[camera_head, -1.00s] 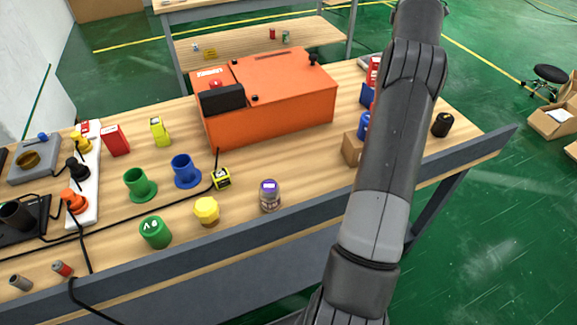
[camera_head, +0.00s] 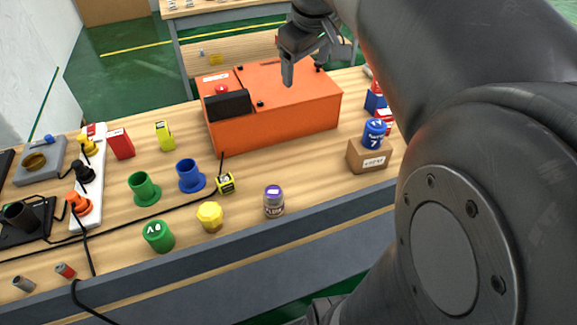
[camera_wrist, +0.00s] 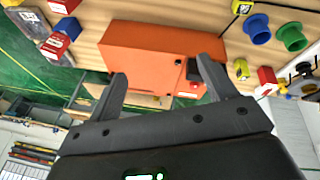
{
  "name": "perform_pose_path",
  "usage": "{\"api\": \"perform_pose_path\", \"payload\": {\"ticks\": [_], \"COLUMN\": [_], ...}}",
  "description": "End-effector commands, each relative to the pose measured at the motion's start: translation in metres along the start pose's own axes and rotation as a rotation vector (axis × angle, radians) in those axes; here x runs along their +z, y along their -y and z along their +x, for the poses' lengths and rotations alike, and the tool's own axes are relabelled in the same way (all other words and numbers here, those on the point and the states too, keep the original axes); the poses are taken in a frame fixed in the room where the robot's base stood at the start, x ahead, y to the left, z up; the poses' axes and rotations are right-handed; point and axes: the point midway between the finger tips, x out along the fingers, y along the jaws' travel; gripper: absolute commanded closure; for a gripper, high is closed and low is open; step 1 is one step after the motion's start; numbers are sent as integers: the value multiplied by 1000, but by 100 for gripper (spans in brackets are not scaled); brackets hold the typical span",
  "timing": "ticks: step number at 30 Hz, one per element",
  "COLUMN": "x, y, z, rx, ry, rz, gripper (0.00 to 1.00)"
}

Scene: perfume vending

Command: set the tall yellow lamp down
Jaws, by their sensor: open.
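No tall yellow lamp shows in my gripper. My gripper (camera_head: 318,66) is open and empty above the orange box (camera_head: 275,110). In the wrist view its two fingers stand wide apart (camera_wrist: 162,68) with only the orange box and table behind them. Yellow things stand on the table: a faceted yellow piece (camera_head: 209,216) near the front edge, a slim yellow box (camera_head: 164,136) left of the orange box, and a yellow piece (camera_head: 87,145) on the white strip. I cannot tell which, if any, is the lamp.
A blue jar (camera_head: 374,134) stands on a cardboard box (camera_head: 368,157). My arm hides the right end.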

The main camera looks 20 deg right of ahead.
Motion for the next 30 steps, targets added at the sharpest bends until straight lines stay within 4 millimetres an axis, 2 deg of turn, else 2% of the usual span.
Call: {"api": "perform_pose_path", "payload": {"ticks": [1,6,9,13,19,30], "x": [13,57,85,117,144,147], "y": [22,82,113,144,167,170], "z": [-3,1,9,22,36,39], "rx": [0,-12,-25,-46,-67,-71], "ry": [-19,-75,-108,-139,-165,-166], "rz": [27,147,217,294,363,374], "gripper": [23,23,23,23,23,23]}}
